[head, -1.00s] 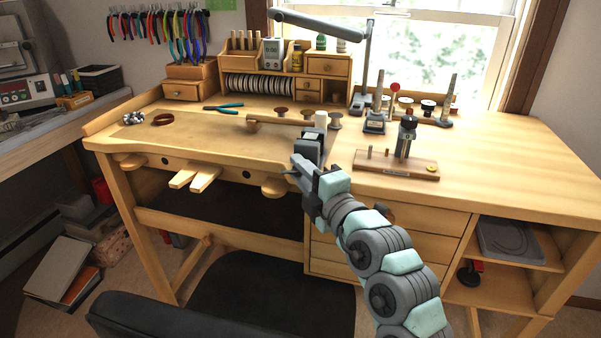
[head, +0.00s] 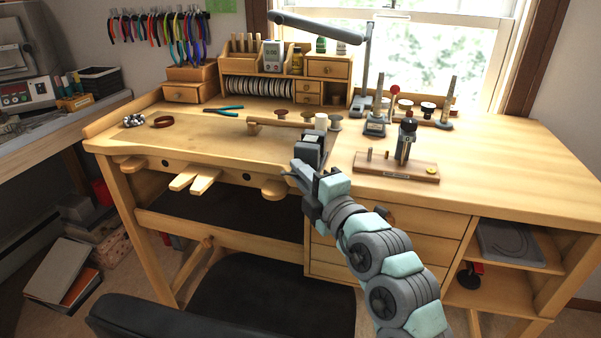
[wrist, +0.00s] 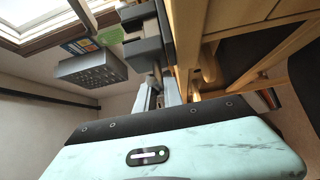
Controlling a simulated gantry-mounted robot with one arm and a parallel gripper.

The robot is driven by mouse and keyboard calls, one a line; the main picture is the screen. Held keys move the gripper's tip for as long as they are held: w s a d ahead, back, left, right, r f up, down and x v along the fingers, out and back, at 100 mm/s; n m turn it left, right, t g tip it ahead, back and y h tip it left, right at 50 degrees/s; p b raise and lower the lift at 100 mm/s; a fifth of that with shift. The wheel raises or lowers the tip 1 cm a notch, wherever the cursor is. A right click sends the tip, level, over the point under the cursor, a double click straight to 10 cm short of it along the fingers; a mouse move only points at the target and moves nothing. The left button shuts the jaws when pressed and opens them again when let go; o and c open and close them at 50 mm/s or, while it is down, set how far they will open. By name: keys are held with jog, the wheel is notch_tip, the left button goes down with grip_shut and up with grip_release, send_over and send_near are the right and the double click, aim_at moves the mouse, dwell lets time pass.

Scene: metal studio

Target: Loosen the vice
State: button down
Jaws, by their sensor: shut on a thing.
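The vice (head: 309,148) is a dark grey block clamped at the front edge of the wooden bench. A grey metal part projects from its near side, over the bench edge. My gripper (head: 301,173) is at this near side, just in front of the bench, and is shut on a part of the vice, apparently its handle. The fingers hide most of that part in the head view.
The wooden bench (head: 235,160) has bench pegs (head: 195,178) left of my gripper. A wooden stand with a dark tool (head: 398,168) is to the right, drawers are below. A black chair (head: 160,318) is at the front. Open floor space lies under the bench.

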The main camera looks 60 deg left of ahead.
jog(key=shift+r+n+h+p, duration=0.2)
jog(key=shift+n+h+p, duration=0.85)
jog(key=shift+p, duration=2.9)
jog(key=shift+n+t+h+p, duration=0.5)
jog(key=shift+n+h+p, duration=0.35)
jog(key=shift+p, duration=1.7)
jog(key=shift+f+n+t+h+p, duration=0.1)
jog(key=shift+n+t+h+p, duration=0.35)
jog(key=shift+h+p, duration=0.75)
jog(key=shift+f+n+t+h+p, duration=0.1)
jog(key=shift+n+t+h+p, duration=0.55)
jog(key=shift+n+p, duration=0.15)
jog(key=c, duration=1.7)
grip_release()
jog(key=shift+c, duration=0.2)
